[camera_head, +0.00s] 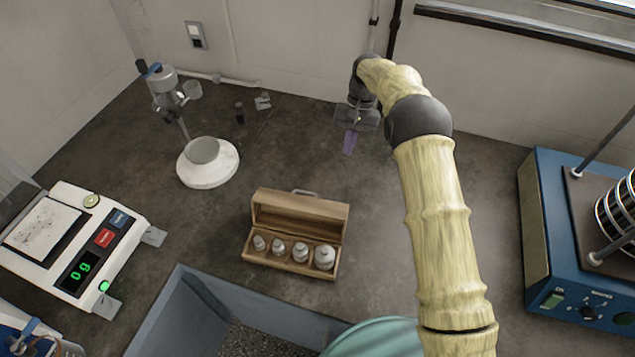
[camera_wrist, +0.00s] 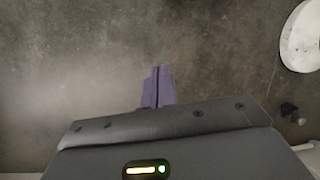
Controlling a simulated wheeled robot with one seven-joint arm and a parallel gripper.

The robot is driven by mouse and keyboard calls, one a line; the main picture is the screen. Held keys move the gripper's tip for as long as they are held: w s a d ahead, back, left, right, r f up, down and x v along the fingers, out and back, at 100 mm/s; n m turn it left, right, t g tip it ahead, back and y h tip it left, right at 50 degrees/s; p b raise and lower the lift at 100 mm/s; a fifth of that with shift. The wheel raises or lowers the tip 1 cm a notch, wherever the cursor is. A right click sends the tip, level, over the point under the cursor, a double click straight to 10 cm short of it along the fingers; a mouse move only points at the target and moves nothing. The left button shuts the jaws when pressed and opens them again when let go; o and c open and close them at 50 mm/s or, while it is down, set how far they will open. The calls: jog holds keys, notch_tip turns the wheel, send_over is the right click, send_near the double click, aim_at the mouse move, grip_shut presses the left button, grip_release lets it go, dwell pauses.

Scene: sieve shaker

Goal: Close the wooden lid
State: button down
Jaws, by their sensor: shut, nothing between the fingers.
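The wooden box (camera_head: 247,256) stands near the middle of the worktop in the head view, holding a row of several metal weights (camera_head: 300,252). Its wooden lid (camera_head: 300,212) is open, raised along the back edge, with a grey handle (camera_head: 303,192) behind it. My gripper (camera_head: 349,143) is behind and to the right of the box, apart from it, fingers pointing down. The wrist view shows the purple fingers of my gripper (camera_wrist: 158,88) together with nothing between them, over bare worktop. The box is not in the wrist view.
A stand with a white round base (camera_head: 208,176) is at the left back; its base also shows in the wrist view (camera_wrist: 302,38). A scale (camera_head: 75,240) is at left, a blue shaker (camera_head: 560,250) at right, and a grey bin (camera_head: 180,310) in front. Worktop right of the box is clear.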

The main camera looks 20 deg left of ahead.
jog(key=s+a+f+n+g, duration=0.1)
jog(key=s+a+f, duration=0.1)
jog(key=a, duration=0.4)
jog(key=shift+s+a+f+g+h+p, duration=0.3)
jog(key=shift+f+p, duration=0.1)
jog(key=shift+f, duration=0.15)
jog(key=shift+f, duration=0.1)
